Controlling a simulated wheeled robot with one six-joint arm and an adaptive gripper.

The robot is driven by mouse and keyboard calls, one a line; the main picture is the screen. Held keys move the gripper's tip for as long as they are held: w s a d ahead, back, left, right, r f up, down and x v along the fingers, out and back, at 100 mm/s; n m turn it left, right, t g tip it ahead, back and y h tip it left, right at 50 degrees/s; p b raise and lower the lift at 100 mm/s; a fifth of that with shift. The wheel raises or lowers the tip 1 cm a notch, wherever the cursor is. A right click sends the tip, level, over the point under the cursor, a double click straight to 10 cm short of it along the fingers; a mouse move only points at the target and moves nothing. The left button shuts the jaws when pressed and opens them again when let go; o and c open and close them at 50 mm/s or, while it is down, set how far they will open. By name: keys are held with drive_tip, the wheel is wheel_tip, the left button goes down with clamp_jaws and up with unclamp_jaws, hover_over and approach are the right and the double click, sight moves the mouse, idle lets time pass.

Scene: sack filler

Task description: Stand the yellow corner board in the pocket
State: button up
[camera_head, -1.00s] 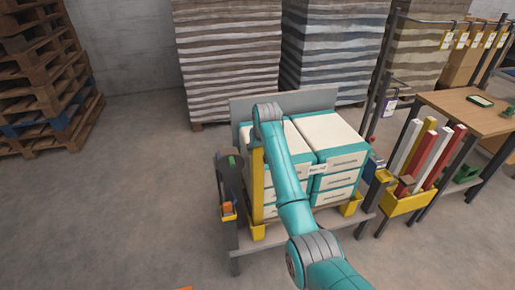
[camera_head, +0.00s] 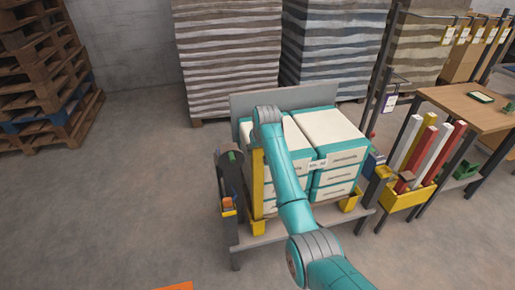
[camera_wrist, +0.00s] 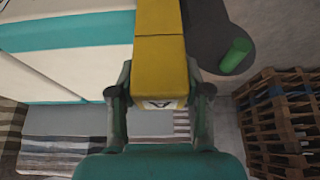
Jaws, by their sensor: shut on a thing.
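The yellow corner board (camera_head: 257,178) stands about upright at the front left corner of the sack stack (camera_head: 333,128). In the wrist view the board (camera_wrist: 160,50) runs up the picture between my fingers. My gripper (camera_wrist: 160,105) is shut on its upper end, one finger on each side. In the head view my arm hides the fingers. A yellow pocket (camera_head: 257,228) sits at the foot of that corner, directly below the board. I cannot tell whether the board's lower end is inside it. Another yellow pocket (camera_head: 349,202) is at the front right corner.
A dark post (camera_head: 229,178) with a green cylinder on top (camera_wrist: 236,57) stands close left of the board.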

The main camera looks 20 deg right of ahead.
drive_tip(key=o, duration=1.4)
drive_tip(key=shift+c, duration=0.2)
drive_tip(key=v, duration=1.2)
